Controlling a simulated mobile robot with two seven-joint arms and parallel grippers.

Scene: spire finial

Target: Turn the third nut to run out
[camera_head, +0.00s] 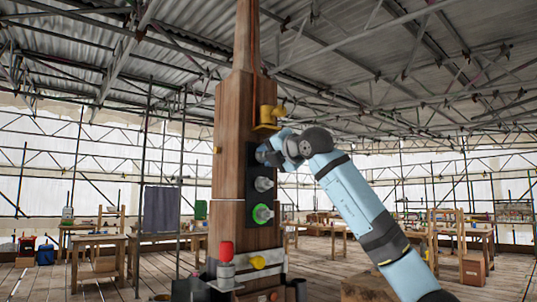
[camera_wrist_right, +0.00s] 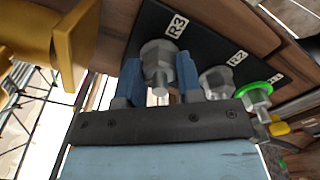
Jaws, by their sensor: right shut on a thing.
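The wooden spire post (camera_head: 229,130) stands upright in the middle of the head view. A dark plate (camera_head: 250,200) on its face carries a column of metal nuts. In the right wrist view the plate is marked R3, R2 and another label at the far end. The nut at R3 (camera_wrist_right: 158,54) sits between the blue fingers of my right gripper (camera_wrist_right: 158,85), which is shut on it. In the head view my right gripper (camera_head: 268,154) covers this top nut. The R2 nut (camera_head: 264,184) and the bottom nut with a green ring (camera_head: 262,214) are free. My left gripper is out of view.
A yellow bracket (camera_head: 268,117) juts from the post just above my right gripper, and it looms close in the right wrist view (camera_wrist_right: 72,40). A red-capped fitting (camera_head: 226,251) and a tray stand low on the post. Workbenches (camera_head: 97,243) stand well behind.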

